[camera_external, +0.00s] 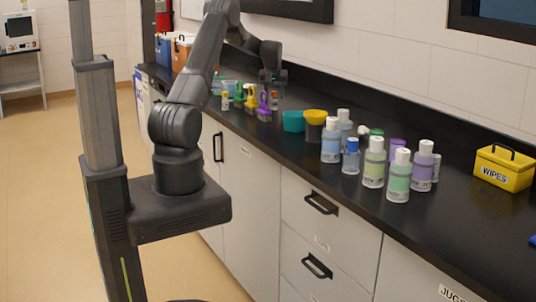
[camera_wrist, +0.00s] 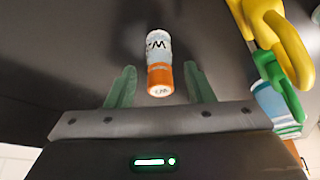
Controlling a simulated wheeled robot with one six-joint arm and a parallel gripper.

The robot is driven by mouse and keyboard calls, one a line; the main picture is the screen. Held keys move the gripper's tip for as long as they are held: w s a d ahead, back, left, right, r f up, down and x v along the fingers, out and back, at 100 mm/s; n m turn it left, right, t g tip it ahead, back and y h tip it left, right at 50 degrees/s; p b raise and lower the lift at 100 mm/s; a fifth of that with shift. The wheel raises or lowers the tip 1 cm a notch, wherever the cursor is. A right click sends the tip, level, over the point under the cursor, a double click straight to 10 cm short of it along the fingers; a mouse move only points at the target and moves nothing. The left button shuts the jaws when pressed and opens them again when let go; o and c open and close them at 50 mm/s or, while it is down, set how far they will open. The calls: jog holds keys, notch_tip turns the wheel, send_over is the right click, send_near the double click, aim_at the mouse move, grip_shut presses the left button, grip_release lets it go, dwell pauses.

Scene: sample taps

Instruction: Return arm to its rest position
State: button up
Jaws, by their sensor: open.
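My gripper (camera_external: 273,84) is over the far part of the black counter at the end of my bent arm. In the wrist view its two green fingers (camera_wrist: 159,68) are spread apart with nothing clamped. A small vial with a white, lettered label and an orange end (camera_wrist: 158,62) shows between the fingers, with a gap on each side. In the external view a small vial (camera_external: 274,100) stands on the counter just below the gripper.
Yellow and green tap handles (camera_wrist: 275,40) are close at right in the wrist view. Coloured taps (camera_external: 250,98) stand left of the gripper. A teal cup (camera_external: 293,121), a yellow funnel (camera_external: 315,116) and several bottles (camera_external: 374,160) stand nearer along the counter. A wall is behind.

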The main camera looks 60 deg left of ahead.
jog(key=shift+x, duration=0.95)
jog(key=r, duration=0.3)
jog(key=r+b, duration=0.1)
jog(key=r, duration=0.3)
jog(key=d+r+b, duration=0.1)
jog(key=r, duration=0.2)
jog(key=shift+w+r, duration=0.2)
jog(key=shift+r, duration=0.05)
jog(key=w+d+m+h, duration=0.15)
jog(key=w+d, duration=0.35)
jog(key=d, duration=0.6)
jog(key=w+d+m+t, duration=0.1)
jog(key=w+d+m, duration=0.1)
jog(key=w+d, duration=0.65)
jog(key=w+d+m, duration=0.2)
jog(key=w+d, duration=0.1)
jog(key=d, duration=1)
jog(key=s+d+m+h+b, duration=0.1)
jog(key=s+d+m, duration=0.1)
jog(key=d, duration=1.9)
jog(key=s+d+m+h+b, duration=0.1)
jog(key=s+d+m, duration=0.1)
jog(key=d, duration=1.9)
jog(key=shift+d+f+m+t, duration=0.15)
jog(key=shift+d+m+t, duration=0.2)
jog(key=shift+m, duration=0.5)
